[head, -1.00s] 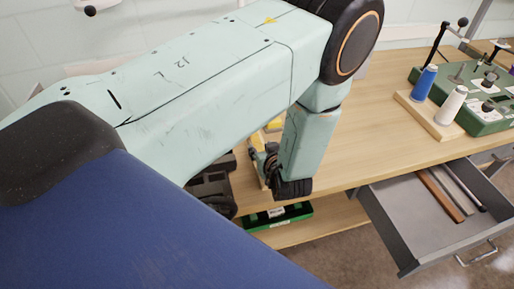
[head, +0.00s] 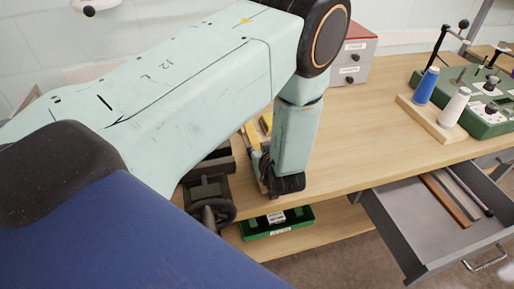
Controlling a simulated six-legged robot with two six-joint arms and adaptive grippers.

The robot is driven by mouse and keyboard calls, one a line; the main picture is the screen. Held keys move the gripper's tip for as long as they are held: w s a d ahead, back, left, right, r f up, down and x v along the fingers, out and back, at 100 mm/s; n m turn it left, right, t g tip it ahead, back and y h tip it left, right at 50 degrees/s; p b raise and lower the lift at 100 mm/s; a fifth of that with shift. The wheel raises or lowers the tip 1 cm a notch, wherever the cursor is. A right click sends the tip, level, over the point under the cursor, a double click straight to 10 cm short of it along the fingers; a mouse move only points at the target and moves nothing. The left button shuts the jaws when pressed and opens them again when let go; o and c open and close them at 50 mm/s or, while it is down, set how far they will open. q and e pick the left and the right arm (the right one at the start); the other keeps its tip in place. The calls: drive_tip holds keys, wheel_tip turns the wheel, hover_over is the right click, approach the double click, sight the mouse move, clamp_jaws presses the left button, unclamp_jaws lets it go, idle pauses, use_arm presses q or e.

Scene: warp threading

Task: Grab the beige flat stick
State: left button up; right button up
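The open grey drawer (head: 405,215) at the right holds several long pieces lying side by side. One is a brown flat stick (head: 446,201). Beside it lies a paler, greyish-beige flat strip (head: 457,192), and a thin dark rod is at the right. I cannot tell for sure which is the beige stick, though the paler strip looks nearest. My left gripper (head: 266,178) points down at the table's front edge, left of the drawer and apart from it. Its fingers are mostly hidden by my wrist, so its opening does not show. My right gripper is out of view.
A dark vise-like device (head: 208,190) is at the table's front edge, with yellow pieces (head: 252,134) nearby. A green tray (head: 278,223) sits on the lower shelf. Blue (head: 426,86) and white (head: 453,107) spools stand at the right. The middle tabletop is clear.

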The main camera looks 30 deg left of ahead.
use_arm(q)
clamp_jaws()
